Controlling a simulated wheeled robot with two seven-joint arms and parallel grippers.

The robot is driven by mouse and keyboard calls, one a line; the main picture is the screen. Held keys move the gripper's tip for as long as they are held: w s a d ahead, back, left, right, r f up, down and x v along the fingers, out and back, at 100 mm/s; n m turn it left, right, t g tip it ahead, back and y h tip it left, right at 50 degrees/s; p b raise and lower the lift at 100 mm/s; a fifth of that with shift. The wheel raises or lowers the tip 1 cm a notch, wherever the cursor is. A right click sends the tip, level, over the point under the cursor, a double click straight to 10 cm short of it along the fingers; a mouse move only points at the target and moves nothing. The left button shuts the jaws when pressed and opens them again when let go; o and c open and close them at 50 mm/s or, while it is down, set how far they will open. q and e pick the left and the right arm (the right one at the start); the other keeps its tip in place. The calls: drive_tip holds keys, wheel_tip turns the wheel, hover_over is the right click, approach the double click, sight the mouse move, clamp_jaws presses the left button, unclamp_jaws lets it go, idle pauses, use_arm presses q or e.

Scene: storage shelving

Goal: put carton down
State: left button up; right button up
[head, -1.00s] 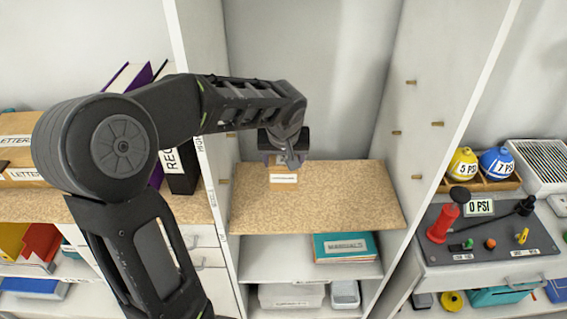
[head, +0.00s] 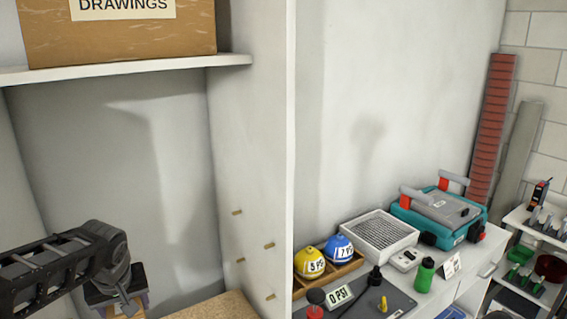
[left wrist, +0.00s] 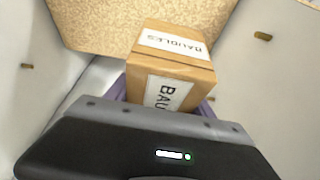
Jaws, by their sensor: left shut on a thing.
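The carton (left wrist: 172,68) is a small brown box with white labels reading BAUBLES on two faces, seen in the left wrist view. My left gripper (left wrist: 165,103) is shut on it, with purple fingers at its sides. In the head view the left gripper (head: 118,299) is at the lower left, and only a sliver of carton shows below it at the frame edge. The speckled tan shelf board (left wrist: 95,22) lies beyond the carton in the wrist view; I cannot tell whether they touch. My right gripper is not in view.
White cabinet walls with shelf pegs (head: 269,246) stand at the sides. A large DRAWINGS box (head: 120,40) sits on the upper shelf (head: 130,68). The visible shelf board is bare.

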use_arm(q)
drive_tip(key=w+d+f+m+h, duration=0.1)
drive_tip(key=d+f+m, duration=0.1)
drive_tip(key=d+f, duration=0.2)
drive_tip(key=w+d+f+m+b, duration=0.1)
drive_tip(key=d+f, duration=0.3)
drive_tip(key=d, duration=0.4)
drive_tip(key=w+d+f+m+h+b, duration=0.1)
drive_tip(key=d+f+m, duration=0.3)
drive_tip(key=d+f, duration=0.1)
drive_tip(key=shift+w+d+t+h, duration=0.1)
drive_tip(key=shift+d+t+h, duration=0.2)
drive_tip(key=shift+d+t, duration=0.1)
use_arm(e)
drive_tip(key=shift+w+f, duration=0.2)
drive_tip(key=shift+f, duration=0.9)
